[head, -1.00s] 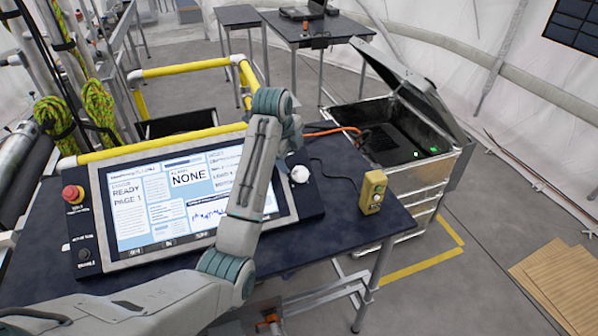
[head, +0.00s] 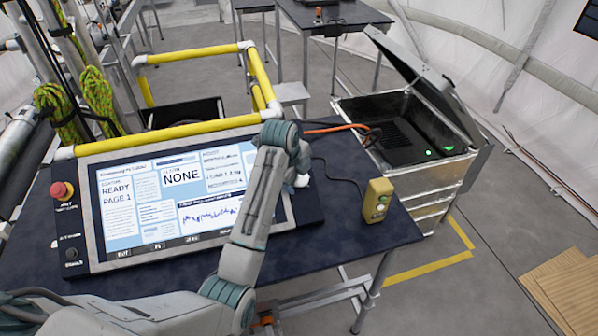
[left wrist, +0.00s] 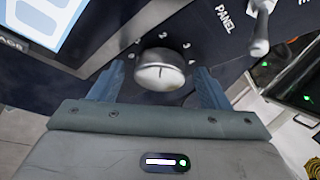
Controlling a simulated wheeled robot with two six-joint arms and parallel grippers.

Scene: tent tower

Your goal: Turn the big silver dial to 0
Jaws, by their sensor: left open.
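The big silver dial (left wrist: 160,70) sits on the dark console panel in the left wrist view. Small white marks ring its far side; I cannot read its setting surely. My left gripper (left wrist: 160,84) is open, one finger on each side of the dial, and I see no clear contact. In the head view my left arm reaches over the console (head: 84,225) and hides the gripper and most of the panel's right side. A small white part (head: 301,180) shows beside the wrist; I cannot tell which control it is. My right gripper is not in view.
A lever switch (left wrist: 262,25) marked PANEL stands up right of the dial. The console has a lit screen (head: 125,215) and a red button (head: 62,190). A yellow box (head: 378,200) stands on the table (head: 345,235). An open metal case (head: 400,190) is beyond.

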